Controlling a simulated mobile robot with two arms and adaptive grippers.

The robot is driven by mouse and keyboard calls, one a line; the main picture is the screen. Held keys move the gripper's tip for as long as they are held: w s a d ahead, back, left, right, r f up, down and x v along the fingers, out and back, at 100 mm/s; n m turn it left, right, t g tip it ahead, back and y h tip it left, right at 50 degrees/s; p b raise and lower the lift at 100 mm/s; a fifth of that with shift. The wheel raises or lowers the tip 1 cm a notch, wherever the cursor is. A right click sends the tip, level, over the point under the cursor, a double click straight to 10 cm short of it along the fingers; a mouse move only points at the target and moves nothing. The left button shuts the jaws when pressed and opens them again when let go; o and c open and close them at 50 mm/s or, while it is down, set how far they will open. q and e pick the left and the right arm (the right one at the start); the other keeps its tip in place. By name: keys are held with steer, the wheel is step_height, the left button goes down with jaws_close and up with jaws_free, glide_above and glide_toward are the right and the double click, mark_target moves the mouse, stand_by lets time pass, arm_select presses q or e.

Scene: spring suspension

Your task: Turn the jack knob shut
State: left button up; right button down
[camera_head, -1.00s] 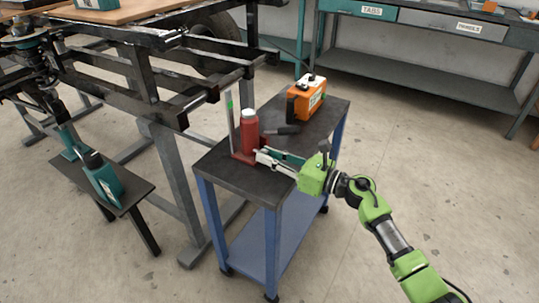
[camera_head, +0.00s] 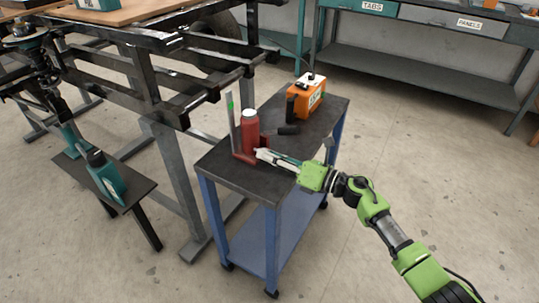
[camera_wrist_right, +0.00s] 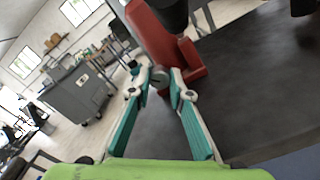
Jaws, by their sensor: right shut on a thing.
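The red bottle jack (camera_head: 250,130) with a white top stands upright on the dark top of the blue cart, near its left end. My right gripper (camera_head: 262,155) reaches in from the right, low at the jack's base. In the right wrist view, the right gripper's fingertips (camera_wrist_right: 163,83) close on the small round grey jack knob (camera_wrist_right: 160,76), beside the red jack body (camera_wrist_right: 152,38). The knob is too small to make out in the head view. My left gripper is not in view.
A black steel frame (camera_head: 180,70) stands close on the left. Floor right of the cart is clear.

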steer(key=c, duration=1.8)
jaws_free()
steer(key=shift+c, duration=0.2)
steer(key=v, duration=1.2)
